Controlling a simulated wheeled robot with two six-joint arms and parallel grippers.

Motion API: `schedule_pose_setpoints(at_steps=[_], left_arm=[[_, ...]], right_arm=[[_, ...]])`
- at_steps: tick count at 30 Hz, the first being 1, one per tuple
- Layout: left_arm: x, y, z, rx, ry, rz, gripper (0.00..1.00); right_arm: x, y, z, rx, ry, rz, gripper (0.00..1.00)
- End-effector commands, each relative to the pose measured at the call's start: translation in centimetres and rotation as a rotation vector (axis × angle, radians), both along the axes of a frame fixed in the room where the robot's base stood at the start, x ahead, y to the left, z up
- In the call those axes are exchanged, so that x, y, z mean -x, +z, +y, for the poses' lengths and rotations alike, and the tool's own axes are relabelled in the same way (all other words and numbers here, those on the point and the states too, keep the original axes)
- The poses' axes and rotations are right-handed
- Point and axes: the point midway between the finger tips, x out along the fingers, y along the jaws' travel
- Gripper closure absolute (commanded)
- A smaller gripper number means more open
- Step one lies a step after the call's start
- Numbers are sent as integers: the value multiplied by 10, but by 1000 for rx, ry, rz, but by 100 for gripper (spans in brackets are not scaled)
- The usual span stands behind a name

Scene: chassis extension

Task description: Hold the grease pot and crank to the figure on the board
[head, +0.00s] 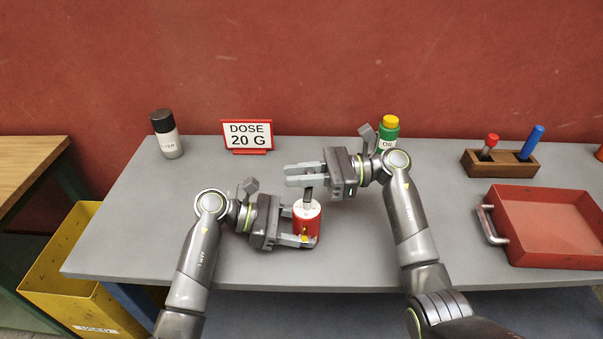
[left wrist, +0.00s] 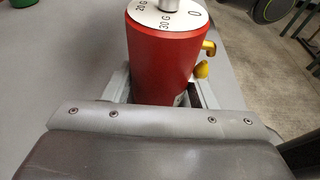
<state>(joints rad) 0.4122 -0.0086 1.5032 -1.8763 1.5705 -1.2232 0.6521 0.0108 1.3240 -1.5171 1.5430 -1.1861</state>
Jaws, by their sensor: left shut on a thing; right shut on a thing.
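The red grease pot (head: 311,226) stands upright on the grey table, and my left gripper (head: 305,228) is shut around its body. In the left wrist view the pot (left wrist: 165,60) has a white top dial (left wrist: 178,17) marked 0, 20 G and 30 G, and a yellow spout (left wrist: 203,69). A grey crank (head: 307,196) rises from the dial. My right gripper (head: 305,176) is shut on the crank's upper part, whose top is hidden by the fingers. I cannot tell which figure the crank points at. The board (head: 247,134) reads "DOSE 20 G".
A black-capped shaker (head: 167,134) stands at the back left. A green oil bottle (head: 387,135) stands behind my right wrist. A wooden holder (head: 505,165) with tools and a red tray (head: 548,226) are at the right. A yellow bin (head: 75,270) stands at the table's left.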

Motion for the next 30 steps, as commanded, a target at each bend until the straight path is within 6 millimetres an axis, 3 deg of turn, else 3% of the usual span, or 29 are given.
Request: schedule_pose_setpoints(at_steps=[13, 14, 18, 26, 30], left_arm=[[0, 0, 0, 2, -1, -1, 61], [0, 0, 0, 2, -1, -1, 61], [0, 0, 0, 1, -1, -1, 61], [0, 0, 0, 1, 0, 0, 61], [0, 0, 0, 1, 0, 0, 61]], right_arm=[[0, -1, 0, 2, 10, 1, 100], [0, -1, 0, 2, 10, 1, 79], [0, -1, 0, 2, 10, 1, 60], [0, 0, 0, 1, 10, 0, 60], [-2, -1, -10, 3, 9, 0, 60]])
